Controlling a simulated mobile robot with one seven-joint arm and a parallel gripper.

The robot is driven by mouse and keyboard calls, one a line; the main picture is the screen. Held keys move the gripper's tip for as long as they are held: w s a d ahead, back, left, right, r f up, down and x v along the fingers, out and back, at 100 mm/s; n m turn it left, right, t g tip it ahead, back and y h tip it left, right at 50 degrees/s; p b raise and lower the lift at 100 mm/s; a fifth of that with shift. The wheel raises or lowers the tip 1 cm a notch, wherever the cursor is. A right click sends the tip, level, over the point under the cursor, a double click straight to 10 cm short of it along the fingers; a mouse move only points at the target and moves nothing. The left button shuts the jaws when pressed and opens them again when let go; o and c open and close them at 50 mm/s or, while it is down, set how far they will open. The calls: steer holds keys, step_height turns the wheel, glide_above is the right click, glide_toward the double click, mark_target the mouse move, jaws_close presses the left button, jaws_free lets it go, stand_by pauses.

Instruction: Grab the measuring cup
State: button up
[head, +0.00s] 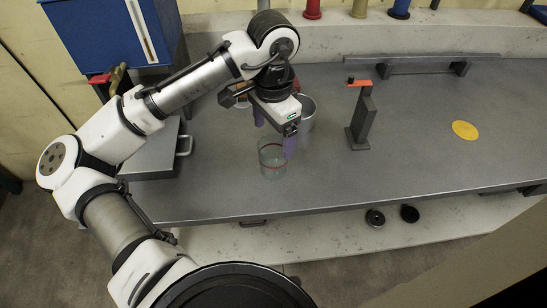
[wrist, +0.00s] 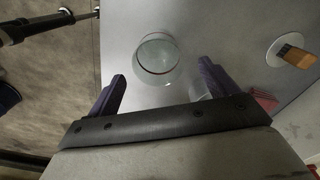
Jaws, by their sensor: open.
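The measuring cup (head: 271,160) is a clear glass vessel with a reddish line near its rim, standing upright on the grey bench (head: 220,195). In the wrist view the cup (wrist: 158,58) appears as a round glass rim lying between the lines of the two fingers, near their tips. My gripper (head: 274,130) has purple fingers and points down above and slightly behind the cup. Its fingers are spread in the wrist view (wrist: 160,80) with nothing held. I cannot tell whether a finger touches the cup.
A metal can (head: 307,115) stands close behind my gripper. A dark stand with an orange top (head: 362,120) is to the right, and a yellow disc (head: 465,130) lies farther right. A grey box with a handle (head: 155,150) is left. The bench between stand and disc is clear.

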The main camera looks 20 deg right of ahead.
mark_target(273, 148)
steer(key=shift+s+f+p, duration=0.1)
steer(key=shift+f+p, duration=0.4)
steer(key=shift+f, duration=2.25)
steer(key=c, duration=1.1)
